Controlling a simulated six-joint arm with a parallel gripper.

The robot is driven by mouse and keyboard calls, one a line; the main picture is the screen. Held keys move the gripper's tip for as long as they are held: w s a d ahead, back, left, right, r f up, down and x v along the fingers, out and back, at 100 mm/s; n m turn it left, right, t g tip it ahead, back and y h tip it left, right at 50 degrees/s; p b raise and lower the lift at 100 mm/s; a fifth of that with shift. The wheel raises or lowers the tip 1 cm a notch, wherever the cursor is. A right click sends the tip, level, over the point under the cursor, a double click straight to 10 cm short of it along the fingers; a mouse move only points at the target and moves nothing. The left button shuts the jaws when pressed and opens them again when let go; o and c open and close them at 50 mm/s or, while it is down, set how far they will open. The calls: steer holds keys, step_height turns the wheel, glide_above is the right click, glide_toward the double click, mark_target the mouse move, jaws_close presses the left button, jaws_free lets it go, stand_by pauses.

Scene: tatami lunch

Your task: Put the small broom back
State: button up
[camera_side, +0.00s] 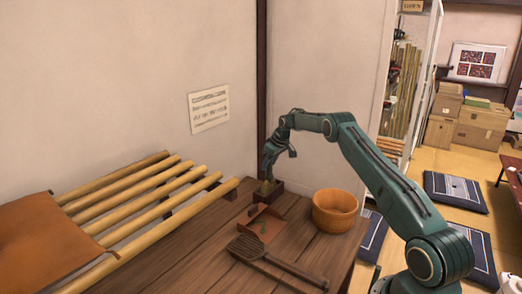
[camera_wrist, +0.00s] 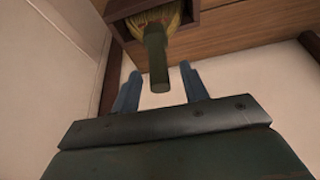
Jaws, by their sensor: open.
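The small broom (camera_wrist: 155,54) has a dark green handle and yellow bristles. In the wrist view its bristle end is in a small dark wooden box (camera_wrist: 196,13), with the handle sticking out toward me. In the side view the box (camera_side: 276,191) stands on the table near the wall corner, and a little of the broom (camera_side: 267,186) shows above it. My gripper (camera_side: 268,174) is right above the box, pointing down. In the wrist view my gripper (camera_wrist: 160,73) is open, with its blue fingers on either side of the handle; I cannot tell whether they touch it.
A reddish dustpan (camera_side: 262,226) lies in front of the box. A round wooden bowl (camera_side: 335,212) stands to the right. A dark slatted paddle (camera_side: 272,262) lies at the front. Bamboo poles (camera_side: 150,205) and a brown cushion (camera_side: 35,240) fill the left. The table (camera_side: 195,262) is bare at front left.

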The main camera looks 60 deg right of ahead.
steer(key=v, duration=1.3)
steer(key=shift+s+r, duration=0.15)
steer(key=shift+r, duration=0.2)
steer(key=s+a+r, duration=0.4)
steer(key=a+r, duration=0.2)
steer(key=a, duration=0.3)
steer(key=s+a+r, duration=0.3)
steer(key=a+r, duration=0.2)
steer(key=a, duration=0.3)
steer(key=s+a+r, duration=0.4)
steer(key=a+r, duration=0.2)
steer(key=a, duration=0.3)
steer(key=s+a, duration=0.9)
steer(key=s, duration=0.4)
steer(key=s+a+f, duration=0.2)
steer(key=s, duration=0.4)
steer(key=s+a+f+t, duration=0.1)
steer(key=s+a+f, duration=0.1)
steer(key=s, duration=0.4)
steer(key=shift+s+f+n, duration=0.3)
steer(key=shift+s+f, duration=0.1)
steer(key=shift+f, duration=0.3)
